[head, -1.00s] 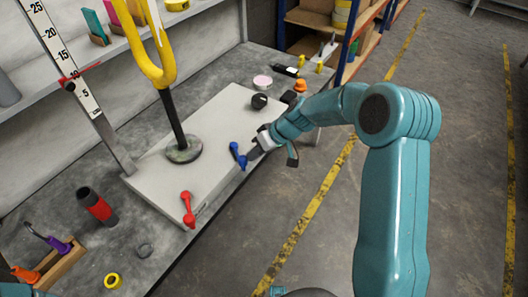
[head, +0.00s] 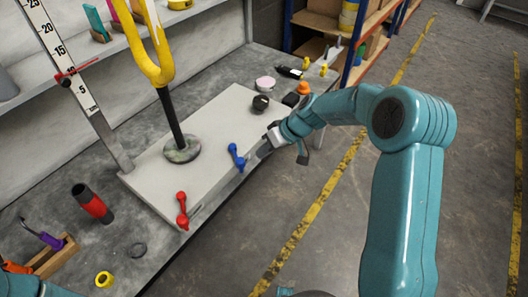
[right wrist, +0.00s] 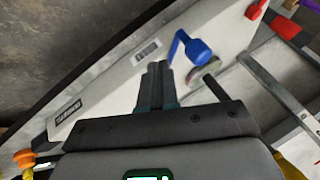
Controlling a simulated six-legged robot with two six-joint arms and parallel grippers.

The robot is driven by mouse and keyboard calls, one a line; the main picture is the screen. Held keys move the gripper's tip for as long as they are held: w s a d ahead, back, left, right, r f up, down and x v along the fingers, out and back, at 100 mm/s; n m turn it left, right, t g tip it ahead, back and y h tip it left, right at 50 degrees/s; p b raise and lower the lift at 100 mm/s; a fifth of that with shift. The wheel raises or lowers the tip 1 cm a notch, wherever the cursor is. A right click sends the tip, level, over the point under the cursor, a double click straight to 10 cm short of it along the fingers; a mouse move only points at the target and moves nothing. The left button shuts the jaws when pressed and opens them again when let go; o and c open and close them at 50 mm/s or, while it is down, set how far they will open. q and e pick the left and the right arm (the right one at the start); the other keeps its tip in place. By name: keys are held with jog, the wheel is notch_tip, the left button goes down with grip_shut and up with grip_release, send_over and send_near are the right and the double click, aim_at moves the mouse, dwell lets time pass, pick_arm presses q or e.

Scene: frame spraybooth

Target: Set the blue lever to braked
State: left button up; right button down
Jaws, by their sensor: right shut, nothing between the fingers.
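The blue lever (head: 237,157) sits on the front right part of the light grey plate (head: 215,125), on the workbench. It also shows in the right wrist view (right wrist: 196,50), just beyond and to the right of the fingertips. My right gripper (head: 268,139) is shut and empty, to the right of the lever and apart from it in the head view. In the right wrist view its closed fingers (right wrist: 157,70) point at the plate beside a small label. My left gripper does not show; only a bit of my left arm is at the bottom left.
A red lever (head: 182,210) is on the plate's near edge. A black knob (head: 261,103) sits behind the blue lever. A yellow frame on a black post (head: 172,118) rises from the plate. The floor right of the bench is clear.

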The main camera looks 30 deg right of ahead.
jog(key=p+v, duration=0.1)
jog(key=v, duration=0.8)
jog(key=s+a+f+m+g+h, duration=0.1)
jog(key=s+a+f, duration=0.3)
jog(key=f, duration=0.4)
jog(key=s+a+f+m+g+h, duration=0.1)
jog(key=s+a+f, duration=0.3)
jog(key=f, duration=0.5)
jog(key=s+a+f+m+g, duration=0.1)
jog(key=s+a+f, duration=0.3)
jog(key=s+a, duration=0.3)
jog(key=s+a+f+m+g, duration=0.1)
jog(key=s+a+f, duration=0.35)
jog(key=s, duration=0.45)
notch_tip(320, 180, up, 13)
jog(key=p, duration=1.3)
jog(key=shift+w+d, duration=0.25)
jog(key=shift+w, duration=0.05)
jog(key=shift+f, duration=0.1)
